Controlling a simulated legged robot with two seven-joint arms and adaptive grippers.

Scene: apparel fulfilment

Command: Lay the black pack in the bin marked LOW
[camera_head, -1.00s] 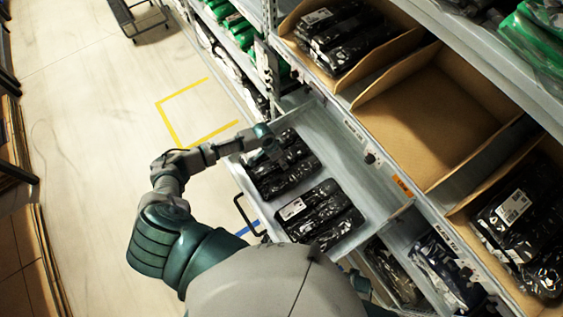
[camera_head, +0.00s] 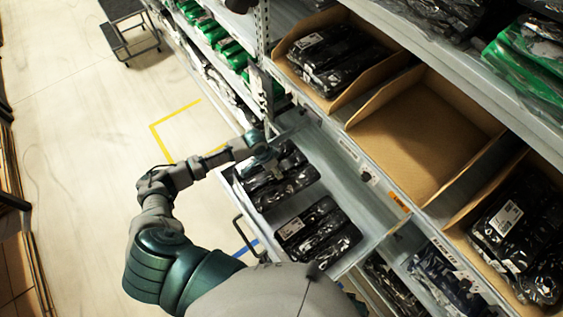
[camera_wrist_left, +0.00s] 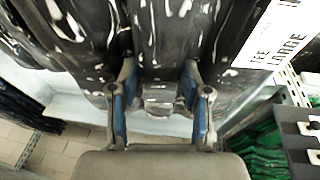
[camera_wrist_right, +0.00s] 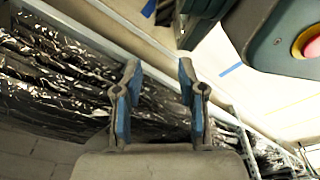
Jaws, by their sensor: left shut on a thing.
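My left gripper (camera_head: 270,162) reaches into an open grey drawer (camera_head: 357,208) and is shut on a glossy black pack (camera_head: 290,186) in the far group of packs. In the left wrist view my left gripper (camera_wrist_left: 160,95) has its blue-lined fingers on both sides of a fold of the black pack (camera_wrist_left: 160,40). I cannot tell whether the pack is clear of the drawer floor.
Another group of black packs (camera_head: 320,234) lies nearer in the drawer. Cardboard bins beside the empty one hold black packs (camera_head: 335,58) and labelled packs (camera_head: 515,225). Green packs (camera_head: 525,60) lie on the upper shelf. The floor at left is clear, with a step stool (camera_head: 128,30) far back.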

